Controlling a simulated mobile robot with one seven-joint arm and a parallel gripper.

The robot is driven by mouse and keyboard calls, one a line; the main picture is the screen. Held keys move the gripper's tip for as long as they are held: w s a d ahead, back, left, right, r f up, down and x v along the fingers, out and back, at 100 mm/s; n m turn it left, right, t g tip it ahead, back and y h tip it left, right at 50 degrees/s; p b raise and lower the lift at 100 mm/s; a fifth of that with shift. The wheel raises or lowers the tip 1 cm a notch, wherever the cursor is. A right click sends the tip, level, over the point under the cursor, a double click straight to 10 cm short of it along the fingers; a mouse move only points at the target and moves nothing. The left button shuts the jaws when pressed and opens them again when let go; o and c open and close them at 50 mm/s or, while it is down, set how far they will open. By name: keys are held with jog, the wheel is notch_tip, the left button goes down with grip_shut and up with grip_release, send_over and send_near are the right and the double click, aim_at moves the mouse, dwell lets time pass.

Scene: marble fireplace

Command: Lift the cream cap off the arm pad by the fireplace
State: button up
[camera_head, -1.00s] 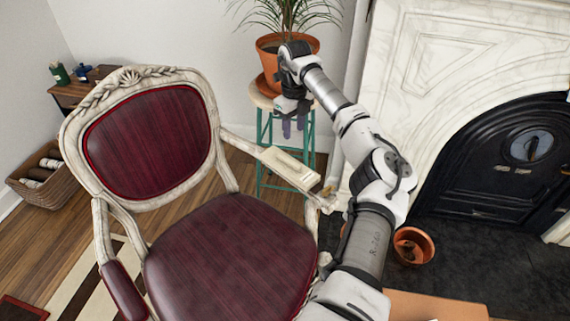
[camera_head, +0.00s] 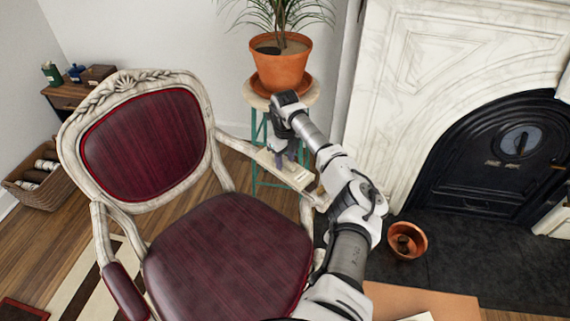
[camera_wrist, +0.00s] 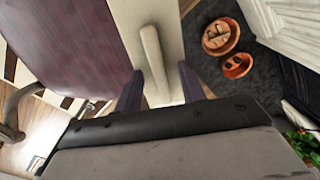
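The cream cap (camera_wrist: 153,62) is a long, narrow, rounded bar lying lengthwise on the chair's cream arm pad (camera_wrist: 172,40), on the arm nearer the fireplace. In the head view the pad (camera_head: 298,179) is partly covered by my gripper (camera_head: 286,161), and the cap is hard to make out there. My gripper points down over the pad. In the wrist view its two purple-grey fingers (camera_wrist: 160,88) are open, one on each side of the cap, with gaps showing between cap and fingers.
The chair's dark red seat (camera_head: 230,255) lies left of the pad. A potted plant (camera_head: 281,65) on a green-legged stool stands close behind my gripper. The black fireplace (camera_head: 490,160) is to the right, with a terracotta pot (camera_head: 407,240) on the dark hearth.

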grip_shut()
jog(key=shift+r, duration=0.15)
